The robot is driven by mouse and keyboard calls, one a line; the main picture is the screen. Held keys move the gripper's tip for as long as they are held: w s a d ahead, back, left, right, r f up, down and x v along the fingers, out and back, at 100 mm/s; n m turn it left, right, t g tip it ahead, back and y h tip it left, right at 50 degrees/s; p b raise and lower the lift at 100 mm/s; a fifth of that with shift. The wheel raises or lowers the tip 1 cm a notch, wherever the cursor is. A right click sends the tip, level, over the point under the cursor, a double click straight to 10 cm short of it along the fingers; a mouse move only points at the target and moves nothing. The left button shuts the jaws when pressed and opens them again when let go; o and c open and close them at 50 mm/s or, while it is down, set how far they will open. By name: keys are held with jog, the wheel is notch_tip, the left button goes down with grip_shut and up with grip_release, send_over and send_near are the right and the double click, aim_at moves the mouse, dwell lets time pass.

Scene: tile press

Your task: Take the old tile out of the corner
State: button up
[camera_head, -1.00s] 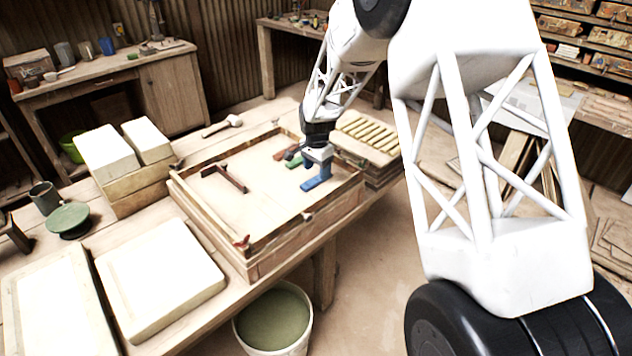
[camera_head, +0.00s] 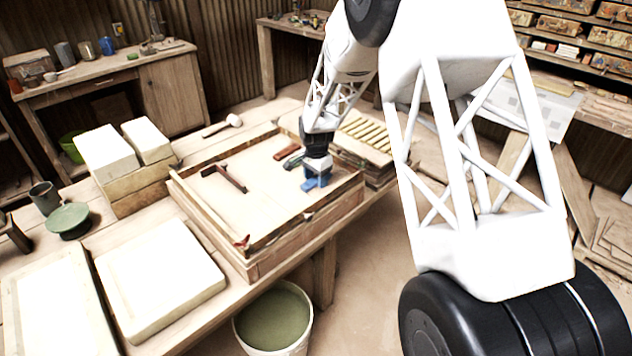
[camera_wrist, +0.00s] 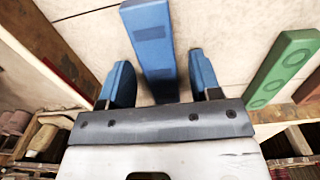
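A blue bar-shaped tile (camera_head: 309,185) lies in the wooden frame (camera_head: 256,257) near its right front corner, mostly hidden by my gripper in the head view. My gripper (camera_head: 317,181) is low over it. In the wrist view, the blue tile (camera_wrist: 150,40) runs between my two blue fingers (camera_wrist: 160,72), with a gap on each side. The gripper is open. I cannot tell how far the fingers reach down beside the tile. A green tile (camera_wrist: 284,68) with round marks lies to the right in the wrist view.
A red-brown bar (camera_head: 286,148) lies near the frame's back edge. A dark brown angled piece (camera_head: 224,178) lies in its left part. A slatted rack (camera_head: 367,133) stands just beyond the frame. A bucket (camera_head: 273,318) stands below the table edge. The frame's middle is clear.

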aim_at(316, 179)
jog(key=c, duration=0.9)
notch_tip(316, 179, up, 10)
dwell(0.3)
dwell(0.5)
